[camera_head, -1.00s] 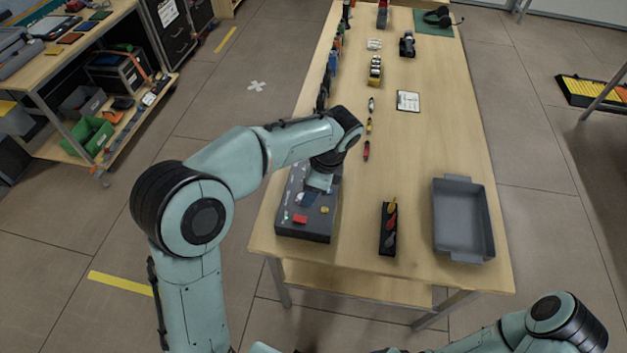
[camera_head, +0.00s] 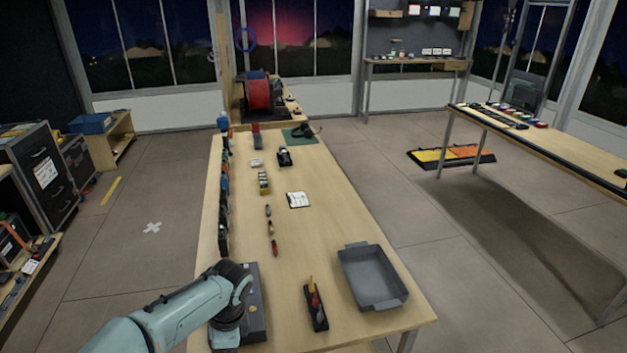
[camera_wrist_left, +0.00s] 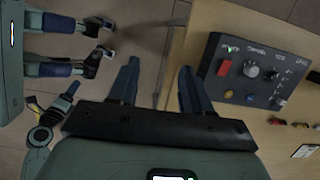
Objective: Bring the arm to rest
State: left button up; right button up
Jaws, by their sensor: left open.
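My left arm comes in from the lower left in the head view and ends over the dark grey control box (camera_head: 257,318), hiding much of it. The gripper's fingers cannot be made out there. In the left wrist view my left gripper (camera_wrist_left: 158,92) is open and empty, its two fingers wide apart. The control box (camera_wrist_left: 285,62), with a red button and a round knob, lies just right of the fingers on the wooden table (camera_wrist_left: 190,35). Floor and the table's edge show between the fingers. My right gripper cannot be identified in either current view.
On the table (camera_head: 330,215) stand a grey tray (camera_head: 372,277), a black holder with tools (camera_head: 316,305), small markers (camera_head: 270,228), a notepad (camera_head: 298,200) and a row of items along the left edge. Open floor (camera_head: 120,275) lies left of the table.

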pick_arm(q)
jog(key=s+d+f+n+g+h, duration=0.1)
jog(key=d+f+n, duration=0.1)
jog(key=f, duration=0.7)
jog(key=s+d+f+n+h, duration=0.1)
jog(key=s+f+n+h, duration=0.1)
jog(key=f, duration=0.6)
jog(key=s+d+f+n+t+h, duration=0.1)
jog(key=s+d+f+n+h, duration=0.2)
jog(key=s+f+n, duration=1.2)
jog(key=s+d+f, duration=0.1)
jog(key=s+f, duration=0.2)
jog(key=s, duration=0.2)
jog(key=shift+f, duration=0.4)
pick_arm(e)
jog(key=shift+w, duration=0.4)
pick_arm(q)
jog(key=shift+w+a, duration=0.1)
jog(key=shift+w, duration=0.05)
